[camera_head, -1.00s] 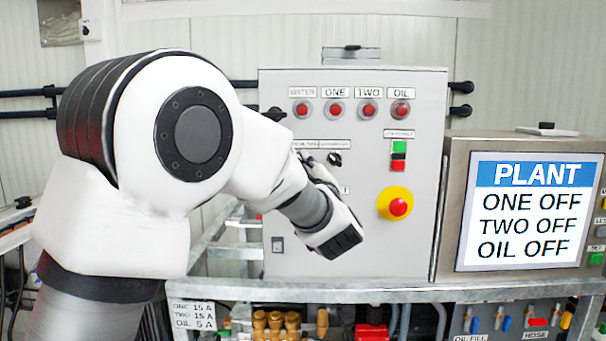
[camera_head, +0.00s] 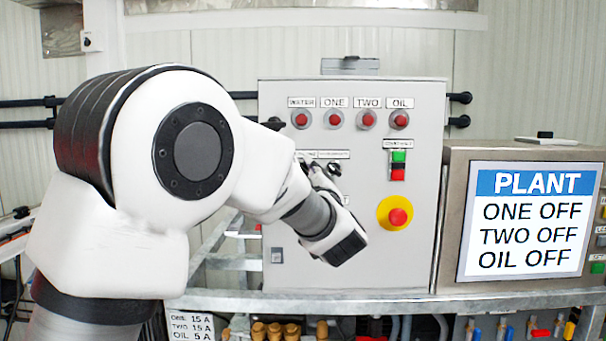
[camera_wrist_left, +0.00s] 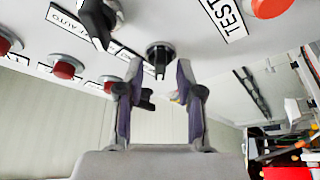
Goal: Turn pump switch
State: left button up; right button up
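The grey control cabinet (camera_head: 350,260) has a row of black rotary switches below its upper red buttons. One black switch (camera_head: 334,169) shows right of my left gripper (camera_head: 318,172), which is at the cabinet face in the head view and covers part of the switch row. In the left wrist view my left gripper (camera_wrist_left: 158,78) is open, with a black switch (camera_wrist_left: 160,58) between and just beyond its fingertips. I cannot tell whether they touch. Another black switch (camera_wrist_left: 97,22) is to its left. My right gripper is not in view.
A red emergency button on a yellow disc (camera_head: 397,215) and a green-red button pair (camera_head: 398,165) are right of the switches. The plant screen (camera_head: 527,222) reads ONE OFF, TWO OFF, OIL OFF. A metal rail (camera_head: 400,298) runs below the cabinet.

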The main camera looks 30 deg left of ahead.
pick_arm(q)
jog(key=v, duration=0.7)
jog(key=shift+s+d, duration=0.15)
